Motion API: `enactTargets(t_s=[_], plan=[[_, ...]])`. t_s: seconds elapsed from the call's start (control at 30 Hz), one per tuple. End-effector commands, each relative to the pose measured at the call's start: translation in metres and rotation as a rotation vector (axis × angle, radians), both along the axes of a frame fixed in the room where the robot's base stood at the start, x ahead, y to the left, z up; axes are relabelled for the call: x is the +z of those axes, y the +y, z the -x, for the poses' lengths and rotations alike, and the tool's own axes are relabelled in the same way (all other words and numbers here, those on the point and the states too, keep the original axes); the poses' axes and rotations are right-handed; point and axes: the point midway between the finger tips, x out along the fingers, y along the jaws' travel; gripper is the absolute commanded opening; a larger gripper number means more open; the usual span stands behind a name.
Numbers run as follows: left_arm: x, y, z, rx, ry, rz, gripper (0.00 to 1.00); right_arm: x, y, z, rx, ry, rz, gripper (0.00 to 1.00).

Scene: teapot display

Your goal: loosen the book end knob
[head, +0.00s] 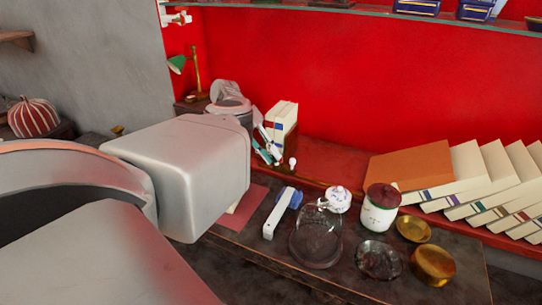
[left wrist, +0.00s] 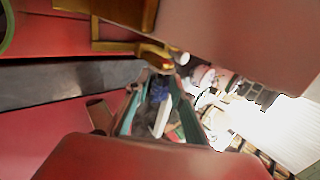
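A small white knob (head: 292,162) shows in the head view just below a dark brown block that I take for the book end (head: 287,148). Pale upright books (head: 284,118) stand above it. My left gripper (head: 268,151) has teal fingers and is just left of the knob, apart from it as far as I can tell. In the left wrist view its teal fingers (left wrist: 160,93) are spread with a gap between them, and a small pale round piece (left wrist: 182,58), perhaps the knob, lies past the right fingertip. The right gripper is out of view.
Below are a white strip with a blue piece (head: 279,213), a glass dome (head: 316,238), a floral teapot (head: 338,199), a lidded jar (head: 382,212) and brass bowls (head: 432,264). Leaning books (head: 470,178) line the right. A brass lamp (head: 196,72) stands behind my left arm.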

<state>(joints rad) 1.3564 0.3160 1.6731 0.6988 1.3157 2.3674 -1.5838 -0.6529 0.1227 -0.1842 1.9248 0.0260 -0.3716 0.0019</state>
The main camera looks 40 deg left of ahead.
Motion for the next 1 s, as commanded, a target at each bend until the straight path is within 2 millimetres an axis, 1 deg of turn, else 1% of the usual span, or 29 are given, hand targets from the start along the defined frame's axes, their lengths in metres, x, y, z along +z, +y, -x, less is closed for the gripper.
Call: enactTargets(t_s=[0.17,0.3,0.5,0.7,1.0], plan=[[0.021,0.018,0.005,0.003,-0.004,-0.001,0.23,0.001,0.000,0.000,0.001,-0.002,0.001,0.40],[0.044,0.036,0.011,0.002,-0.004,-0.001,0.23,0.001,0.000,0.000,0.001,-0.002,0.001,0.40],[0.072,0.058,0.018,0.000,-0.003,-0.001,0.23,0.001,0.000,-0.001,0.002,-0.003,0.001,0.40],[0.086,0.069,0.022,0.000,-0.003,-0.001,0.23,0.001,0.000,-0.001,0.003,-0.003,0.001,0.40],[0.089,0.071,0.022,-0.001,-0.001,0.000,0.23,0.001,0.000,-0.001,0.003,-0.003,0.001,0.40]])
